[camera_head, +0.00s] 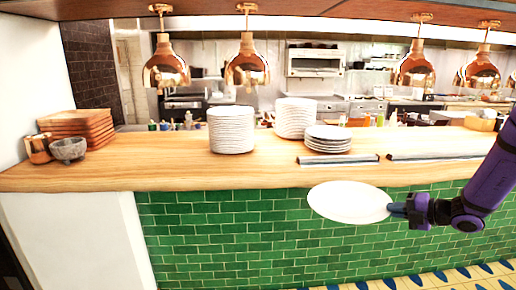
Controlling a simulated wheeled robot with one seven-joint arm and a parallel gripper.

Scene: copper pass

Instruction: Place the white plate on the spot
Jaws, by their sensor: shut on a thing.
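My gripper (398,210) is shut on the right rim of a white plate (346,203). The plate is held in the air in front of the green tiled counter front, lower in the picture than the counter's front edge. Its broad face shows to the camera. The wooden counter (170,165) runs across the view behind it. I cannot make out a marked spot on the counter.
Two tall white plate stacks (231,130) (294,118) and a low plate stack (327,138) stand on the counter. Grey strips (337,160) (435,156) lie near its front edge. Wooden boards, a copper cup and a grey bowl (68,149) are at left. Copper lamps (246,70) hang above.

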